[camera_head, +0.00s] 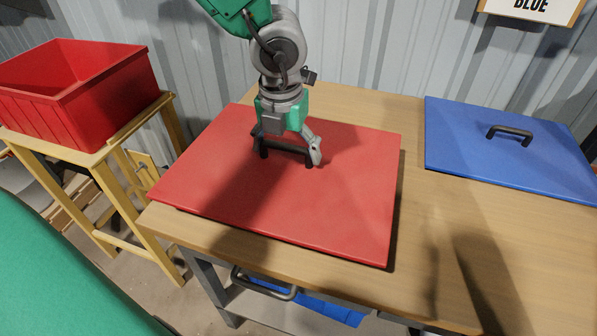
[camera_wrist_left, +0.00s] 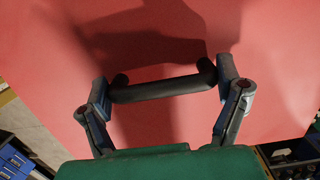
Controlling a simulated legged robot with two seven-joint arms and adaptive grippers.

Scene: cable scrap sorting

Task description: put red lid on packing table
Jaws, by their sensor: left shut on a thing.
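The red lid (camera_head: 340,205) is a flat red square panel with a black bar handle (camera_head: 287,147). It is over the left part of the wooden packing table (camera_head: 420,260) and looks flat; I cannot tell whether it fully touches the top. My left gripper (camera_head: 287,153) comes down from above and is shut on the handle. In the left wrist view, the handle (camera_wrist_left: 160,89) lies between the two fingers, with the red lid (camera_wrist_left: 270,50) filling the background. My right gripper is in neither view.
A blue lid (camera_head: 470,145) with a black handle lies on the table's right part. An open red bin (camera_head: 110,105) stands on a wooden stand at the left. A blue container (camera_head: 320,308) shows under the table. The table's front right is clear.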

